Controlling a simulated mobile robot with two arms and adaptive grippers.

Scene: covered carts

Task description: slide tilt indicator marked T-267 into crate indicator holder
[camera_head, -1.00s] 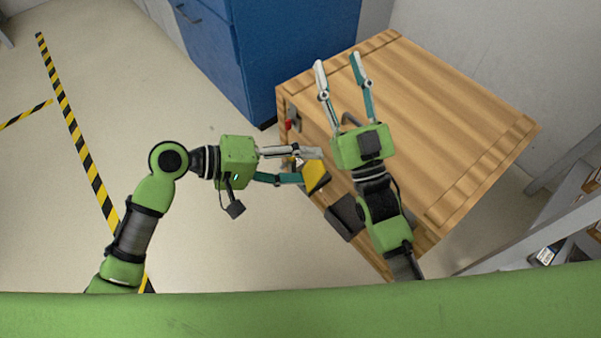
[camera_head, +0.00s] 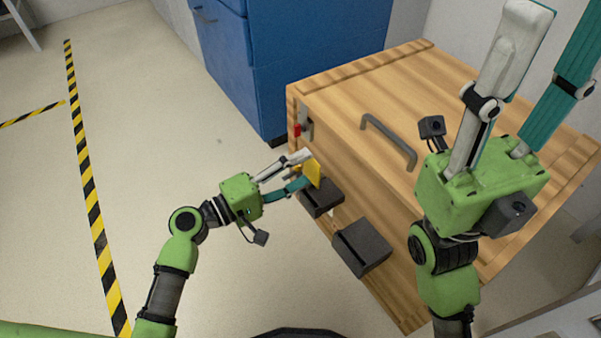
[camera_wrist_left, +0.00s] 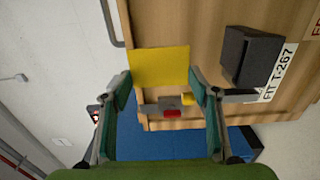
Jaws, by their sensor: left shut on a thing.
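The tilt indicator is a flat yellow plate (camera_head: 314,171), held between the fingertips of my left gripper (camera_head: 303,170). In the left wrist view the yellow plate (camera_wrist_left: 160,66) spans both fingertips, in front of the crate's side. A black box-shaped holder (camera_head: 322,199) is fixed on that side, close to the plate. In the wrist view this holder (camera_wrist_left: 252,57) is right of the plate, apart from it, beside a white label reading "FIT T-267" (camera_wrist_left: 278,75). Any mark on the plate is not legible. My right gripper (camera_head: 562,22) is open and empty above the crate.
The wooden crate (camera_head: 352,97) has a metal handle (camera_head: 388,140) on top and a red-tipped latch (camera_head: 298,130) on its side. A second black holder (camera_head: 362,248) sits nearer me. A blue cabinet (camera_head: 290,62) stands behind. The floor left of the crate is clear.

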